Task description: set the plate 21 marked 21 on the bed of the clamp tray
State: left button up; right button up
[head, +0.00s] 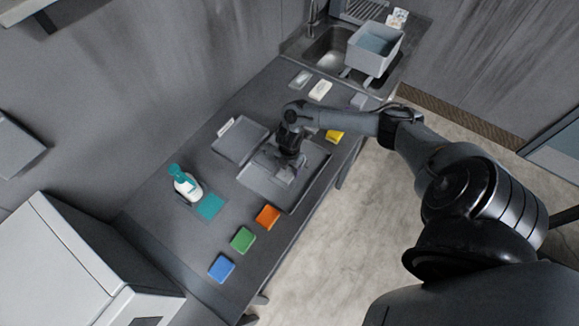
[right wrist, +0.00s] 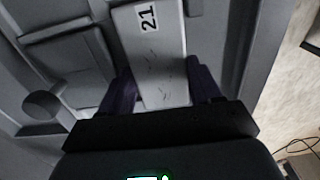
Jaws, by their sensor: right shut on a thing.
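Plate 21 (right wrist: 152,50) is a pale grey, flat piece with a black "21" on a white label, seen in the right wrist view. My right gripper (right wrist: 160,72) is shut on it, with one dark finger on each side of its near end. In the head view my right gripper (head: 284,171) is low over the grey clamp tray (head: 254,181), and the plate is mostly hidden there. Grey tray walls (right wrist: 246,45) show around the plate in the wrist view. I cannot tell whether the plate touches the bed. My left gripper is not in view.
A grey panel (head: 239,139) lies beside the tray. Orange (head: 268,216), green (head: 243,239) and blue (head: 222,268) pads lie at the near end. A grey bin (head: 374,50) stands at the sink.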

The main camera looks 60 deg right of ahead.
jog(key=shift+f, duration=0.1)
dwell(0.7)
jog(key=o, duration=1.3)
jog(key=shift+o, duration=0.8)
